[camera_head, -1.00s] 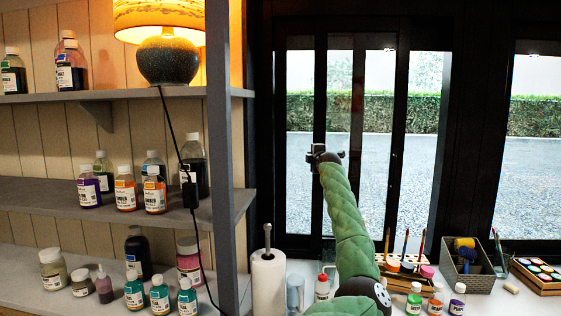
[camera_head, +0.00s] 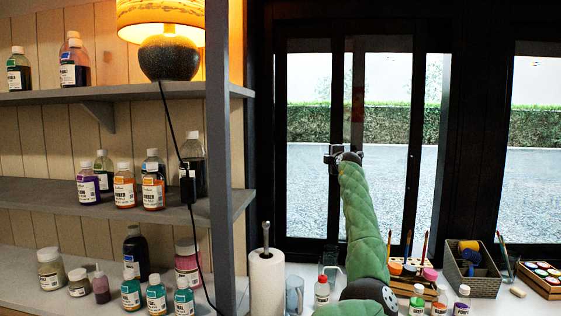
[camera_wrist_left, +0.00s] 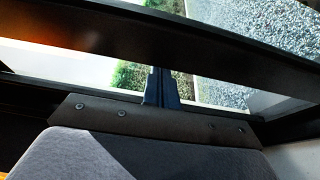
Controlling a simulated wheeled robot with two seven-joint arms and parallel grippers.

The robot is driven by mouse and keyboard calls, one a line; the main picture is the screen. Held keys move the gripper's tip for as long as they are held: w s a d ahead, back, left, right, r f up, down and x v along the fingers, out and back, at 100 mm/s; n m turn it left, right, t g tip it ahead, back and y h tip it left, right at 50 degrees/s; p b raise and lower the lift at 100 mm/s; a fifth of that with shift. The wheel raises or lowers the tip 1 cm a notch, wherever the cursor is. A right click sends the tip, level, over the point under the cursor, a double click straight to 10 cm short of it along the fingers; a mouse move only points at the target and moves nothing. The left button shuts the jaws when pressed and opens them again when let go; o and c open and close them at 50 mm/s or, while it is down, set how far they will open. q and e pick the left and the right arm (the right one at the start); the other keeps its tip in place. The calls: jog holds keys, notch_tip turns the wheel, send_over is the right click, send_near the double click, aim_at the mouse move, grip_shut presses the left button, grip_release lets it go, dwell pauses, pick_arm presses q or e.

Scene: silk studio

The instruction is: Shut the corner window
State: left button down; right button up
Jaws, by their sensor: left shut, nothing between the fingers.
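The corner window (camera_head: 415,130) is a tall glazed unit with black frames. Its sliding sash has a left upright (camera_head: 337,90) and a right upright, with glass showing on both sides. My left gripper (camera_head: 333,155) is at mid-height against the sash's left upright in the head view, its arm rising from the bottom. In the left wrist view, the shut, empty fingers (camera_wrist_left: 161,85) reach a dark frame bar (camera_wrist_left: 180,40); I cannot tell exactly where they touch. My right gripper is not in view.
Below the window, the white counter holds a paper roll (camera_head: 267,280), a brush holder (camera_head: 410,268), paint bottles and a grey basket (camera_head: 472,278). Shelves with bottles and a lit lamp (camera_head: 168,45) stand at left. A second window (camera_head: 530,130) is at right.

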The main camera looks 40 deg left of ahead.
pick_arm(q)
jog(key=w+d+b, duration=0.2)
jog(key=w+d, duration=0.3)
jog(key=d, duration=0.3)
jog(key=shift+d+b, duration=0.15)
jog(key=shift+b, duration=0.25)
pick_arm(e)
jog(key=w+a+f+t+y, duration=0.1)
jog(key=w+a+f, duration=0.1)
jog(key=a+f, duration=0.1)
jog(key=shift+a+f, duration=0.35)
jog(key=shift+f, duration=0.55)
